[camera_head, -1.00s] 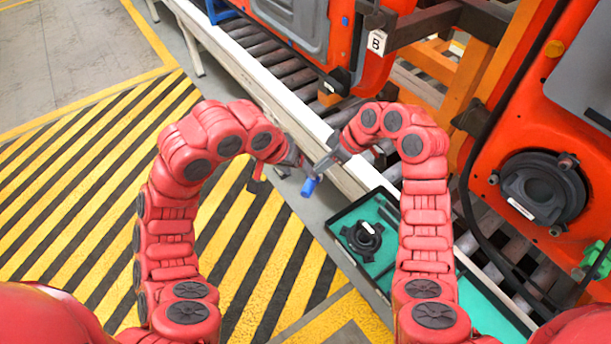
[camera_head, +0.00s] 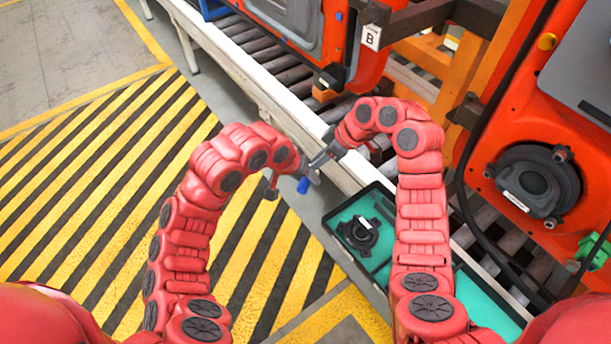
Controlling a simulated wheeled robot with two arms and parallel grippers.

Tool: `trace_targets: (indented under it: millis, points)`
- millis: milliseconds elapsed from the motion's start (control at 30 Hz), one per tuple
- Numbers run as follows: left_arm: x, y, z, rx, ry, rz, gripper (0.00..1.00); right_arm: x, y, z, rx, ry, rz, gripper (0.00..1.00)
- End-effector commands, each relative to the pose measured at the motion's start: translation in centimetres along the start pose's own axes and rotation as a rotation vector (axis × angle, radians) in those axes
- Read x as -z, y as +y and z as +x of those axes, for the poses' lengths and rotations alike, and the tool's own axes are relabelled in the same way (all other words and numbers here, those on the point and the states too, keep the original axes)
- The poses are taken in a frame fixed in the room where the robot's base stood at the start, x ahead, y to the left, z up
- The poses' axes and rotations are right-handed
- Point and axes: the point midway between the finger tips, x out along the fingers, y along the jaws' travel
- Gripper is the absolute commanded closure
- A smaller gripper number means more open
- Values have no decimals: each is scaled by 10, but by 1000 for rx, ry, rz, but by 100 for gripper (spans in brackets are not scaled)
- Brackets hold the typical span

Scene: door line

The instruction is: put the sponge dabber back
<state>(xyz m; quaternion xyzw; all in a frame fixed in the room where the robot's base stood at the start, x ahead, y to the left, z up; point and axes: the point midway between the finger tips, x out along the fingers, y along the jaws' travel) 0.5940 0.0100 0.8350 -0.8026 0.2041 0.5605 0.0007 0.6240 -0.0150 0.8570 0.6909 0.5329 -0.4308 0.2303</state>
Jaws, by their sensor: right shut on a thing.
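The sponge dabber appears as a small blue cylinder (camera_head: 303,185) just below the tips of my grippers, above the floor beside the tray. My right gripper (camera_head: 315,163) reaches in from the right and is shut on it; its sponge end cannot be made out. A black tray with a teal lining (camera_head: 349,208) lies to the right of the grippers, partly hidden by my right arm.
A round black part (camera_head: 358,232) sits in the tray. Behind is a roller conveyor (camera_head: 292,77) with a white side rail. Orange door panels (camera_head: 520,135) stand at the right and back. The yellow-and-black striped floor (camera_head: 95,185) at the left is clear.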

Motion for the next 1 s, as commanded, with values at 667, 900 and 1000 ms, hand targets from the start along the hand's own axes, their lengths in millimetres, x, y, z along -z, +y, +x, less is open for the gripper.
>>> trace_targets:
  millis: [667,900,1000]
  points:
    - [1,1,0,-3,3,2,100,0,-1,1,3,0,-1,39]
    - [2,0,-1,0,5,-1,100,0,-1,-2,4,-2,-1,39]
    - [2,-1,-1,2,5,-2,100,-1,0,-9,2,-4,0,39]
